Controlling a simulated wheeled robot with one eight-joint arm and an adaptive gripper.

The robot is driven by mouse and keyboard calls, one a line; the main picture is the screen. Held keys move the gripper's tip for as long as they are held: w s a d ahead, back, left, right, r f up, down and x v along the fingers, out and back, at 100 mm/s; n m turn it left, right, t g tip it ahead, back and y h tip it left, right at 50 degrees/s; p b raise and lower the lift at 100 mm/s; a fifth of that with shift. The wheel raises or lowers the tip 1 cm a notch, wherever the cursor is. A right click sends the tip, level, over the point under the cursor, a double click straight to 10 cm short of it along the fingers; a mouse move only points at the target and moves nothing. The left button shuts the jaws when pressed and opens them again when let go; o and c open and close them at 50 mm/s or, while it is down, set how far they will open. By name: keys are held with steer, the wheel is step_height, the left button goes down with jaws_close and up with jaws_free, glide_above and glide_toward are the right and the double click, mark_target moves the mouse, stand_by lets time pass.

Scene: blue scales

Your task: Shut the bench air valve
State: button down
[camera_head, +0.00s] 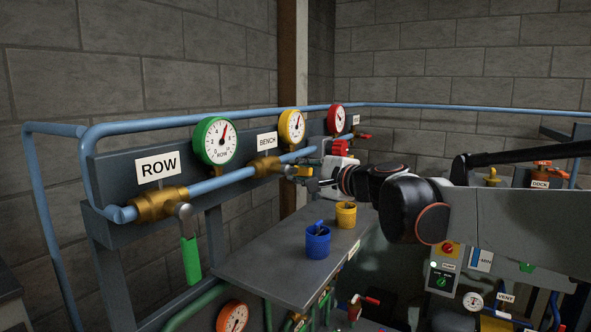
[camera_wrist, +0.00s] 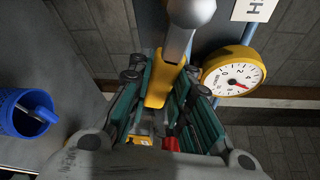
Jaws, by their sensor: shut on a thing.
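The bench air valve (camera_head: 266,166) is a brass body on the blue pipe, beside the BENCH sign (camera_head: 267,141) and below a yellow gauge (camera_head: 292,126). My gripper (camera_head: 308,178) is at this valve, coming from the right. In the wrist view, its teal-sided fingers (camera_wrist: 165,82) are shut on the yellow valve handle (camera_wrist: 158,84), which hangs from a grey stem (camera_wrist: 190,12). In the head view the handle (camera_head: 301,171) is mostly hidden by the gripper and seems to point right, roughly along the pipe. The yellow gauge also shows in the wrist view (camera_wrist: 232,78).
The ROW valve (camera_head: 157,204) has a green handle (camera_head: 190,259) hanging down. A third valve with a red handle (camera_head: 362,136) lies farther along, below a red gauge (camera_head: 337,119). Blue (camera_head: 318,243) and yellow (camera_head: 346,216) cups stand on the grey shelf below my gripper.

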steer(key=s+a+f+m+g+y+b, duration=0.1)
steer(key=s+a+f+m+g+b, duration=0.2)
steer(key=m, duration=0.7)
steer(key=shift+s+a+f+m+g+y, duration=0.35)
steer(key=shift+s+a+f+g, duration=0.2)
steer(key=shift+s+f+g, duration=1.05)
steer(key=shift+r, duration=0.25)
steer(key=c, duration=1.4)
jaws_free()
steer(key=shift+s, duration=0.1)
steer(key=shift+c, duration=0.2)
steer(key=v, duration=0.7)
steer(key=shift+d, duration=0.15)
